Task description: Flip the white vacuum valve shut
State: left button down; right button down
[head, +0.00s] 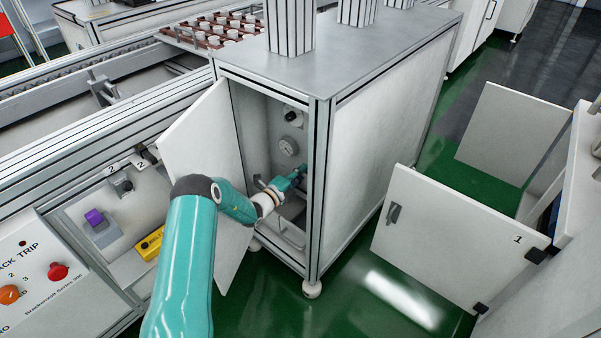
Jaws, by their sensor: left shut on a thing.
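My left arm reaches through the open front of the grey-framed cabinet (317,190). My left gripper (298,174), teal, is inside, close to the right front post and below a round gauge (288,145). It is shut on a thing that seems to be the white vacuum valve. The fingers and the post hide that thing, so I cannot make out its shape or which way its lever points. My right gripper is not in view.
The cabinet's white door (205,150) stands open on the left, close to my arm. A round knob (293,115) sits above the gauge. Another white door (450,240) stands open at right. A control panel (40,285) with buttons is at lower left. Green floor (340,300) lies between.

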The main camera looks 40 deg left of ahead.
pick_arm(q)
jog(key=shift+s+a+f, duration=0.1)
jog(key=shift+a+f, duration=0.1)
jog(key=shift+a, duration=0.05)
jog(key=c, duration=1.1)
grip_release()
jog(key=shift+c, duration=0.2)
jog(key=shift+d, duration=0.1)
jog(key=s, duration=0.7)
jog(key=shift+s+a, duration=0.2)
jog(key=shift+a, duration=0.1)
